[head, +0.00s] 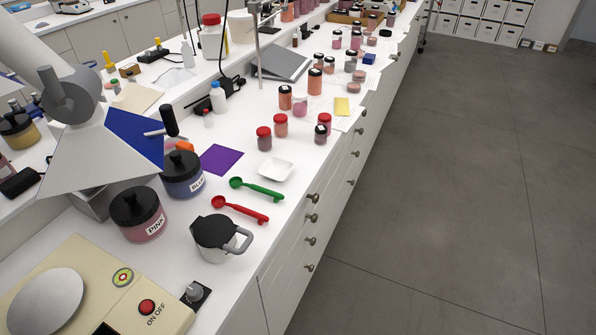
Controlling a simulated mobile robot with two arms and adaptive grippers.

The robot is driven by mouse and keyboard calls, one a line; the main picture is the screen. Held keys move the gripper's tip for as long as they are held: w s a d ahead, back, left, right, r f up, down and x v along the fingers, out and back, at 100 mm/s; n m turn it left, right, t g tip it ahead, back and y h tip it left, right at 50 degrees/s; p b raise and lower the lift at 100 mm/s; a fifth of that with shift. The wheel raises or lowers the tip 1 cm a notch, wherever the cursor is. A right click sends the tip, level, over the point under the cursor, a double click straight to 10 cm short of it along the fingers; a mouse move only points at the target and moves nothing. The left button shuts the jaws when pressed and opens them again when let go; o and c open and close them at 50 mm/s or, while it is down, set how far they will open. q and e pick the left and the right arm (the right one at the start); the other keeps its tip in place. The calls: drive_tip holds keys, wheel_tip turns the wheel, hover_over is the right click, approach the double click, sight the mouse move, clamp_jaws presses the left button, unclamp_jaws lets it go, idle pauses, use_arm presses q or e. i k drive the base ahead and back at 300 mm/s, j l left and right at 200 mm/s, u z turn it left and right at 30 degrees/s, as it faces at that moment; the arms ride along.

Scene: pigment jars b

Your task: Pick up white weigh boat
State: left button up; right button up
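The white weigh boat (276,170) is a small, shallow, square dish. It lies flat on the white bench near its front edge, in the middle of the head view. It looks empty and nothing covers it. A green scoop (257,190) lies just in front of it, and a purple sheet (221,159) lies to its left. Neither of my grippers is in view.
A red scoop (240,209), lidded pot (220,238), PINK jar (138,214) and BLUE jar (182,174) stand nearer. Small red-lidded jars (264,138) stand behind the boat. A grey hood (95,150) hangs over the left. The floor (450,200) at right is clear.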

sight(274, 169)
drive_tip(key=u, duration=0.5)
drive_tip(key=i+l+u, duration=0.15)
drive_tip(key=u, duration=0.25)
drive_tip(key=l+u, duration=0.4)
drive_tip(key=i+l+u, duration=0.1)
drive_tip(key=u, duration=0.3)
drive_tip(key=l+u, duration=0.4)
